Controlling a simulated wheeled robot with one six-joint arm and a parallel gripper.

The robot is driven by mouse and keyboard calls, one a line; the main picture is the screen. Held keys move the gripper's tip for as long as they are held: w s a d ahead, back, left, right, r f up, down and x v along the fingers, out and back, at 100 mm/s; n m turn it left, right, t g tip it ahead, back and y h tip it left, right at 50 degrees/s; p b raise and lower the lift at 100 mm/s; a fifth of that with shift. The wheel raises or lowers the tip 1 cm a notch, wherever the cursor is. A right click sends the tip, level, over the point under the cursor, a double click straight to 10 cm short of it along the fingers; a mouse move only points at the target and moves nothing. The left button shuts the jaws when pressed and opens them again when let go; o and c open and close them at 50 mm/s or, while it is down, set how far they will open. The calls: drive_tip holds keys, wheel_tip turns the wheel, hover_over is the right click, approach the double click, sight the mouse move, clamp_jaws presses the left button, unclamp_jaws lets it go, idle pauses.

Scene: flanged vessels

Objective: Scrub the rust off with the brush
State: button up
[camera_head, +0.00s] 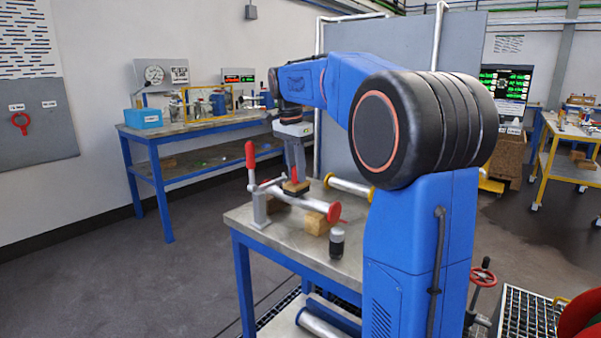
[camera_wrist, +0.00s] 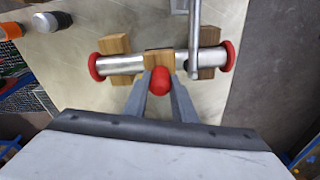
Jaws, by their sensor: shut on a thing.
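My gripper (camera_head: 295,172) is shut on the brush (camera_head: 296,187), a wooden block with a red knob and a dark underside. In the wrist view my gripper (camera_wrist: 160,85) has its fingers either side of the red knob, and the brush's block (camera_wrist: 158,60) lies across the middle of the pipe. The metal pipe (camera_head: 312,206) has red end caps and rests level on wooden blocks (camera_head: 317,223). It also shows in the wrist view (camera_wrist: 118,63). The brush appears to touch the pipe top, hiding the surface beneath. I cannot make out any rust on the visible pipe.
A toggle clamp (camera_head: 260,205) with a red handle stands at the bench's left, its arm (camera_wrist: 195,40) reaching over the pipe. A dark, silver-topped cylinder (camera_head: 337,243) stands near the front edge of the bench (camera_head: 285,240). Another pipe (camera_head: 349,188) lies behind.

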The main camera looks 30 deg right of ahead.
drive_tip(key=shift+w+a, duration=0.15)
drive_tip(key=shift+w, duration=0.25)
drive_tip(key=shift+s, duration=0.1)
drive_tip(key=shift+s+d+f, duration=0.1)
drive_tip(key=shift+s+d, duration=0.1)
drive_tip(key=shift+s, duration=0.25)
drive_tip(key=shift+s+d+f, duration=0.1)
drive_tip(key=shift+s+d, duration=0.1)
drive_tip(key=shift+s, duration=0.25)
drive_tip(key=shift+s+d+r, duration=0.1)
drive_tip(key=shift+s+d, duration=0.05)
drive_tip(key=shift+s, duration=0.3)
drive_tip(key=shift+s+d+r, duration=0.1)
drive_tip(key=shift+s+d, duration=0.05)
drive_tip(key=shift+s, duration=0.3)
drive_tip(key=shift+w, duration=0.1)
drive_tip(key=shift+w+a+f, duration=0.1)
drive_tip(key=shift+w+a, duration=0.15)
drive_tip(key=shift+w, duration=0.35)
drive_tip(key=shift+w+a, duration=0.2)
drive_tip(key=shift+w, duration=0.4)
drive_tip(key=shift+w+a+f, duration=0.1)
drive_tip(key=shift+w+a, duration=0.15)
drive_tip(key=shift+w, duration=0.35)
